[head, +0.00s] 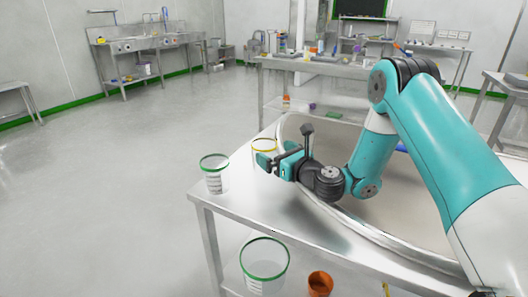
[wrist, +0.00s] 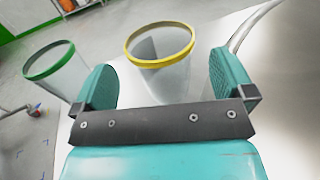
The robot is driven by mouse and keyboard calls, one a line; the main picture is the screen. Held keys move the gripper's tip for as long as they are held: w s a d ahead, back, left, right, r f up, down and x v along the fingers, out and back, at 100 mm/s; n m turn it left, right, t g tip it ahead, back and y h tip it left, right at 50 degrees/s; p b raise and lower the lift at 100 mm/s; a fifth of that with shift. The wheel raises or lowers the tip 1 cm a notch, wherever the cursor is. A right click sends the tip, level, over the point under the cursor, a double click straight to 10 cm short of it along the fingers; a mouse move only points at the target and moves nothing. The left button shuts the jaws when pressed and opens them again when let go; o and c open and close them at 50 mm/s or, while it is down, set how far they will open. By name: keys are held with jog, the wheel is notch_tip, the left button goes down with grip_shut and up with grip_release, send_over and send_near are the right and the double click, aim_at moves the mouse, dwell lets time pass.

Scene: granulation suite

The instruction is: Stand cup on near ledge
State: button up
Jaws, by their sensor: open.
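A clear cup with a yellow rim (head: 264,144) stands upright on the steel table, just beyond my gripper (head: 268,161). In the wrist view the yellow-rimmed cup (wrist: 160,62) appears between the two open teal fingers (wrist: 163,78); its lower part is hidden by the gripper body. A clear cup with a green rim and a printed label (head: 214,174) stands upright near the table's left edge; it also shows left of the left finger in the wrist view (wrist: 57,69). The near ledge is the flat steel strip (head: 235,205) along the table's front left, in front of the curved-rimmed basin.
A large curved-rimmed basin (head: 415,215) fills the table's right side beneath my arm. A green-rimmed clear container (head: 264,266) and an orange cup (head: 320,284) are at a lower level. The steel front of the ledge is bare. Benches with labware stand behind.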

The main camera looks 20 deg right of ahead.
aim_at(257, 142)
jog(key=shift+r+p+x, duration=0.15)
jog(key=shift+p+x, duration=0.5)
jog(key=shift+p, duration=0.4)
jog(key=shift+r+p+x, duration=0.15)
jog(key=shift+p+x, duration=0.5)
jog(key=shift+p, duration=0.4)
jog(key=shift+w+a+f, duration=0.15)
jog(key=shift+w+a, duration=0.15)
jog(key=shift+w, duration=0.3)
jog(key=shift+w+a+f, duration=0.2)
jog(key=shift+w+a, duration=0.05)
jog(key=shift+w, duration=0.3)
jog(key=c, duration=0.9)
jog(key=shift+r, duration=0.1)
jog(key=shift+c, duration=0.2)
